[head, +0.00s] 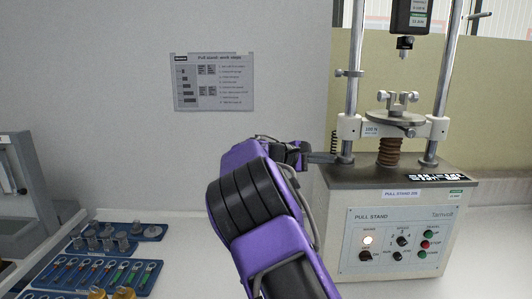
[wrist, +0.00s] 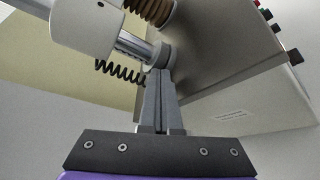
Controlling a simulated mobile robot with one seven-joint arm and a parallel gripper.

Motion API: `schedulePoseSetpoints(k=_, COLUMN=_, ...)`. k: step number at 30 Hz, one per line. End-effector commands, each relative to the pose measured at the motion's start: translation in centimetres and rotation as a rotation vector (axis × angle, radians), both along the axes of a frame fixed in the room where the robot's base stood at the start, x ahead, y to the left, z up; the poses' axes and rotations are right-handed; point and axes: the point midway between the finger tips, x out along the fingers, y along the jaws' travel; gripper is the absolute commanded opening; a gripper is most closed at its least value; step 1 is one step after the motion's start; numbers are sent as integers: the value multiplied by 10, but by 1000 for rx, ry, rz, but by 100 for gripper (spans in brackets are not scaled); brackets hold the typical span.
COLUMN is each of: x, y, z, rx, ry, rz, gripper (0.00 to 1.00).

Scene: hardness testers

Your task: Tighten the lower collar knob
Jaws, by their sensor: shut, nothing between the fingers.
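The pull stand (head: 400,225) is a grey machine with two steel columns. A grey collar (head: 345,157) sits at the foot of its left column, and also shows in the wrist view (wrist: 163,54). I cannot make out a separate knob on this collar. My gripper (head: 334,158) is shut and empty, its fingers pointing right at the column foot. In the wrist view the closed fingertips (wrist: 159,72) overlap the collar's lower edge; I cannot tell whether they touch it. Another small collar with a side knob (head: 348,73) is higher on the left column.
A white crosshead (head: 355,127) spans the columns above my gripper, with a black coil spring (wrist: 118,70) hanging beside the left column. Brown bellows (head: 389,153) stand between the columns. Blue trays (head: 90,272) with parts lie at lower left. Bench in front is partly clear.

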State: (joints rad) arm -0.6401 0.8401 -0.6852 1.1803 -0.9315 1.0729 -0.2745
Motion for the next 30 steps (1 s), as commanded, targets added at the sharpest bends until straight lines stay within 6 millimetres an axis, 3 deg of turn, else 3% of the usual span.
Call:
schedulePoseSetpoints(k=12, x=-7, y=4, z=2, rx=0, ry=1, rz=4, gripper=0)
schedulePoseSetpoints(k=24, x=-7, y=50, z=4, rx=0, ry=0, rz=3, gripper=0)
schedulePoseSetpoints(k=30, x=-7, y=61, z=2, rx=0, ry=0, rz=1, gripper=0)
